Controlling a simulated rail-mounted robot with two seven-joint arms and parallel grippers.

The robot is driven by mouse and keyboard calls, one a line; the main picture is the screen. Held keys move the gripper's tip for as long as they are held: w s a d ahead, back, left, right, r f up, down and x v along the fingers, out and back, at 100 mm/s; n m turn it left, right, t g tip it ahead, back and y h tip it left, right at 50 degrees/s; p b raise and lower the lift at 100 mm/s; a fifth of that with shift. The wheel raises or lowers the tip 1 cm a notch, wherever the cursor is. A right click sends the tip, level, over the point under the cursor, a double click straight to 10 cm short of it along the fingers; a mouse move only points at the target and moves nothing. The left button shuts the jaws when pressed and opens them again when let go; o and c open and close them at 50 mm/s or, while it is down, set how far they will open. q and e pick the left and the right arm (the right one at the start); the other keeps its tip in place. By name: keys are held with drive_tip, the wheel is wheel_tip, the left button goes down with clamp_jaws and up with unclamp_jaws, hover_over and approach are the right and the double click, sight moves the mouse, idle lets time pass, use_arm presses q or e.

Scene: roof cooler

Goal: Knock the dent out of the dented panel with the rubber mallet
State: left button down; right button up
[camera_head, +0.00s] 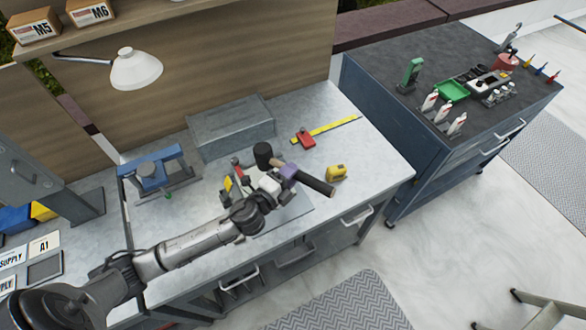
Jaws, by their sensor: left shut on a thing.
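The rubber mallet has a black head (263,153) and a thick black handle (316,184) that points to the lower right. My left gripper (283,178) is shut on the mallet near the middle of its handle, over the workbench. A flat grey sheet (291,214), which looks like the panel, lies on the bench under the gripper. My gripper and wrist hide much of it, and I cannot make out a dent. I cannot tell how high the mallet is above it. My right gripper is not in view.
A grey metal box (231,128) stands behind on the bench (372,150). A blue vise-like fixture (153,172) is at left. A yellow tape measure (337,172), red tool (304,137) and yellow rule (335,128) lie at right. A white lamp (136,69) hangs over the back.

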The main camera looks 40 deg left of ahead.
use_arm(q)
drive_tip(key=shift+f+b, duration=0.5)
drive_tip(key=shift+b, duration=0.1)
wheel_tip(320, 180, down, 8)
drive_tip(key=b, duration=0.7)
drive_tip(key=shift+r, duration=0.2)
drive_tip(key=shift+r, duration=0.1)
wheel_tip(320, 180, up, 8)
drive_tip(key=p, duration=0.8)
drive_tip(key=shift+r, duration=0.15)
